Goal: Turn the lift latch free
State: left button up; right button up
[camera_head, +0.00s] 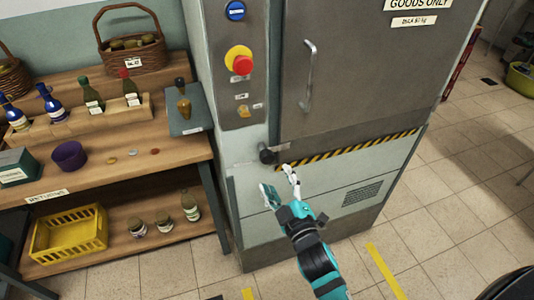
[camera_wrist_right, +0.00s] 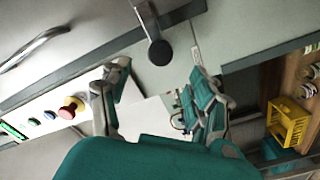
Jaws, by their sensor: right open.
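The lift latch (camera_head: 266,156) is a short lever with a round black knob at the lower left of the lift's grey door. In the right wrist view the black knob (camera_wrist_right: 160,53) hangs from its short grey arm, above the gap between my fingers. My right gripper (camera_head: 279,184) is open and empty just below the latch in the head view. In the wrist view its fingers (camera_wrist_right: 158,82) are spread wide, with the knob beyond the tips and apparently apart from them. My left gripper is in neither view.
The grey lift door (camera_head: 362,60) has a long bar handle (camera_head: 309,76) and a striped sill (camera_head: 350,150). A control panel with a red button (camera_head: 242,63) is at its left. A wooden shelf (camera_head: 120,172) with bottles, baskets and a yellow crate (camera_head: 68,240) stands left. Tiled floor is open at right.

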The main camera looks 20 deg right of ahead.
aim_at(268, 160)
jog(key=w+p, duration=0.1)
jog(key=w, duration=0.8)
jog(key=shift+w+a, duration=0.15)
jog(key=shift+w, duration=0.2)
jog(key=shift+c, duration=0.3)
grip_shut()
